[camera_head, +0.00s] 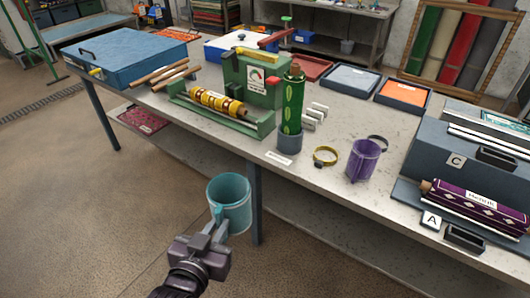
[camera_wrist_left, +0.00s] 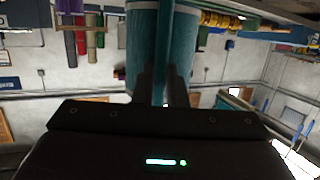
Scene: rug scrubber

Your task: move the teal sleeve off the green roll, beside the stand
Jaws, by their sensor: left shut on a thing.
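The teal sleeve (camera_head: 230,204) is an open cylinder held in the air in front of the table's front edge, below the level of the top. My left gripper (camera_head: 219,226) is shut on its near side; the sleeve also shows between the fingers in the left wrist view (camera_wrist_left: 142,42). The green roll (camera_head: 292,104) stands upright in a grey cup-like stand (camera_head: 290,139) near the table's front edge, with no sleeve around it. The sleeve is apart from the roll, to its lower left. My right gripper is not in view.
A purple sleeve (camera_head: 363,160) and a yellow ring clamp (camera_head: 325,156) stand right of the stand. A green machine (camera_head: 251,80) with a yellow roll is on its left. A grey rack (camera_head: 468,150) with a purple roll fills the right end. Bare tabletop shows around the clamp.

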